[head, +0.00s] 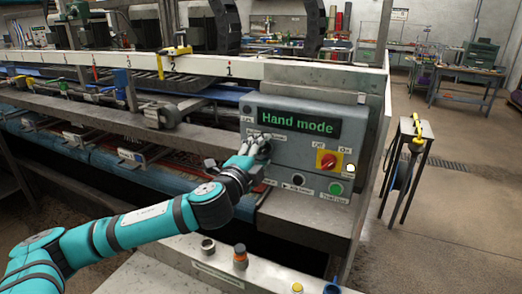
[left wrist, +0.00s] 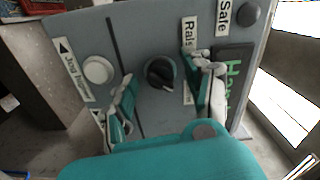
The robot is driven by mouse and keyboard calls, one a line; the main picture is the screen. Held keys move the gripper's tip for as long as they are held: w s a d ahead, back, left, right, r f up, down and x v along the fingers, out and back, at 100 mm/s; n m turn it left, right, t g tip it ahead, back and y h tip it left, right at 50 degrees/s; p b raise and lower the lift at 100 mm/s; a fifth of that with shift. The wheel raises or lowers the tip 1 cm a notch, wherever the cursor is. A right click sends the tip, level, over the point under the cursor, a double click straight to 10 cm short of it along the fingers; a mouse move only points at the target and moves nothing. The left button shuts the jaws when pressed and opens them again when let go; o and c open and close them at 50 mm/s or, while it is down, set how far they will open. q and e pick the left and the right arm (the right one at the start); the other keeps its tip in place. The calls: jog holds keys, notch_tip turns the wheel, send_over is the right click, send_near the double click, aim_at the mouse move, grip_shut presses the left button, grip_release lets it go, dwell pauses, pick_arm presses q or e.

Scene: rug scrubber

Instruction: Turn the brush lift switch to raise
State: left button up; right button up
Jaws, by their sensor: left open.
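The brush lift switch appears to be the round black knob (left wrist: 160,72) on the grey control panel (left wrist: 135,30) in the left wrist view. A label (left wrist: 188,32) reading "Rais…" is partly covered beside it. My left gripper (left wrist: 166,76) is open, with one finger on each side of the knob; I cannot tell whether either touches it. In the head view my left gripper (head: 262,143) is at the left part of the control panel (head: 285,150), below the "Hand mode" display (head: 298,123), and hides the knob. My right gripper is not in view.
A red-and-yellow rotary switch (head: 327,160) and a green button (head: 336,188) are on the panel's right. A pale round button (left wrist: 98,70) is close to one finger in the wrist view. A metal ledge (head: 305,213) juts out below the panel.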

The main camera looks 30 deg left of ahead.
pick_arm(q)
grip_shut()
dwell(0.3)
